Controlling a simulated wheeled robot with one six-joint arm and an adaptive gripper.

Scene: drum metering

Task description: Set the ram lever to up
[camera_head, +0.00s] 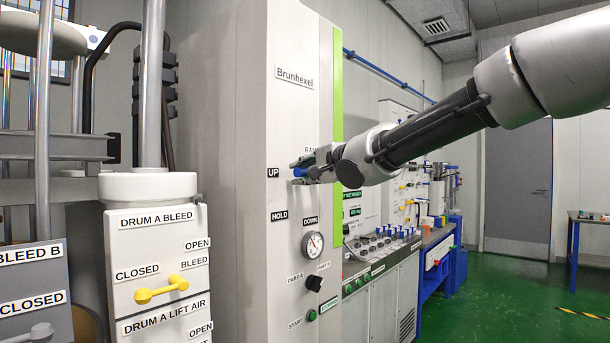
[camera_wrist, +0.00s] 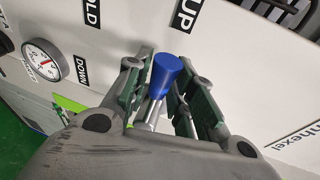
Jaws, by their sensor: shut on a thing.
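The ram lever has a blue knob (camera_head: 299,172) on a metal stem and sits on the front of the tall white cabinet. My gripper (camera_head: 303,167) is at the lever, with its fingers on both sides of it. In the wrist view the blue knob (camera_wrist: 167,72) stands between the green-padded fingers of my gripper (camera_wrist: 166,84), which is shut on the lever. The knob is just right of the UP label (camera_head: 273,172) in the head view. The HOLD label (camera_head: 279,216) and DOWN label (camera_head: 311,221) are lower. The lever's pivot is hidden by my gripper.
A pressure gauge (camera_head: 312,245) and a black knob (camera_head: 314,283) are below the lever. The drum A bleed panel (camera_head: 150,250) with a yellow handle stands at the left. A control desk (camera_head: 380,246) is at the right. Green floor lies open further right.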

